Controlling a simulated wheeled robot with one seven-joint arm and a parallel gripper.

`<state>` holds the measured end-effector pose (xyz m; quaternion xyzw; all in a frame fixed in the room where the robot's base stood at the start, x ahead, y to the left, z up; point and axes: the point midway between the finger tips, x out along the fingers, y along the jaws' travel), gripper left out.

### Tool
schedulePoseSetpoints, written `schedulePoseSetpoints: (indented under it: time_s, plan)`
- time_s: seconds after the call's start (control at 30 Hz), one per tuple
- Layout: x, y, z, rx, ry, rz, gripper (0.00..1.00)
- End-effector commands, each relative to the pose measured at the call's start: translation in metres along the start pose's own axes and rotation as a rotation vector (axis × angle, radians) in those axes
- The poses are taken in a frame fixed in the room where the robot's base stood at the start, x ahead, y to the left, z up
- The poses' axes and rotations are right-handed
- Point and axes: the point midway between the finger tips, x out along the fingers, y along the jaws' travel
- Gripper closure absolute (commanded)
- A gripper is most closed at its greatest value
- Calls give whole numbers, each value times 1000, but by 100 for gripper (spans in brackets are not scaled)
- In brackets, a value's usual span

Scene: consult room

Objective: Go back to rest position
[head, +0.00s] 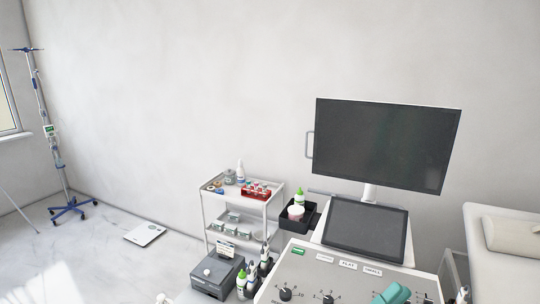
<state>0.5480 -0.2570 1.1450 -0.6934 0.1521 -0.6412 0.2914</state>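My gripper cannot be made out in the head view, the only view given, so its position and anything it might hold are hidden. A small white shape (164,298) shows at the bottom edge, left of centre. It is cut off by the frame and I cannot tell what it is. A teal object (393,294) lies on the grey console panel (340,285) at the bottom right, partly cut off.
A large monitor (385,143) and a tilted screen (366,228) rise behind the panel. A white shelf trolley (204,205) with bottles and a red rack stands centre. A bed (490,265) is at right, an IV stand (49,135) at left. Floor at left is mostly clear.

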Motion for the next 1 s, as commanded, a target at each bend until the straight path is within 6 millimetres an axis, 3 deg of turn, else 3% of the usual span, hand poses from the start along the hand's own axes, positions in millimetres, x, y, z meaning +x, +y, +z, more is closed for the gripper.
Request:
schedulePoseSetpoints:
  time_s: [0.57, 1.0]
  plan:
    - [-120, -13, -26, -236, -462, -173, 83]
    - [-220, -22, -68, -394, -808, -252, 83]
